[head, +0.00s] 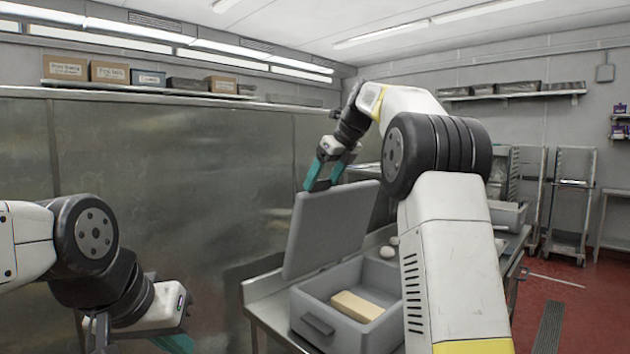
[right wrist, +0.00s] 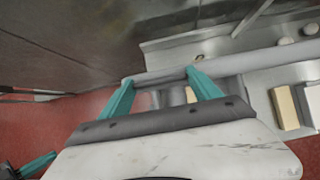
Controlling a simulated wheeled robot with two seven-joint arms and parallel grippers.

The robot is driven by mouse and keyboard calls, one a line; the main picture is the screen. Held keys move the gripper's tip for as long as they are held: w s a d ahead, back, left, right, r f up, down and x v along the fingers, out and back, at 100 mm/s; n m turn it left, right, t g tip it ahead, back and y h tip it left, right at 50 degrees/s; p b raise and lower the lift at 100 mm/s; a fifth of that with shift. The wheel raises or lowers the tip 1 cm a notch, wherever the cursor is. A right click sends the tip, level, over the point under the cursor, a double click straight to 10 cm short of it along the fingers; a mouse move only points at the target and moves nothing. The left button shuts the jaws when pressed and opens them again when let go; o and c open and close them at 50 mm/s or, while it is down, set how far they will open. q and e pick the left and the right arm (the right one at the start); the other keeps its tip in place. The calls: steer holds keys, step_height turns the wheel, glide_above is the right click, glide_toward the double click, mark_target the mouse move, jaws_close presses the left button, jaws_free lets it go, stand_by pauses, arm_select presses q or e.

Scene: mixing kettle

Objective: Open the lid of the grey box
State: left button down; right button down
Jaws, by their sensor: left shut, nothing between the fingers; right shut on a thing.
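The grey box (head: 365,327) stands open on a metal table, with a pale yellow block (head: 357,304) inside. Its lid (head: 330,228) is raised and stands steeply tilted at the box's left side. My right gripper (head: 322,186) is at the lid's top edge, shut on it. In the right wrist view my right gripper's teal fingers (right wrist: 160,88) reach the lid's edge (right wrist: 260,60), and the block (right wrist: 285,108) shows to the right. My left gripper (head: 178,342) is low at the left, shut and empty, away from the box; its fingertips are partly cut off.
Two pale round things (head: 388,250) lie on the metal table (head: 262,298) behind the box. A tall metal panel (head: 180,190) stands behind and left of the table.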

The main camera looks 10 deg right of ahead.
steer(key=shift+c, duration=0.6)
jaws_free()
steer(key=shift+r, duration=0.1)
steer(key=v, duration=0.7)
steer(key=shift+s+r, duration=0.2)
steer(key=shift+r, duration=0.1)
steer(key=shift+d, duration=0.1)
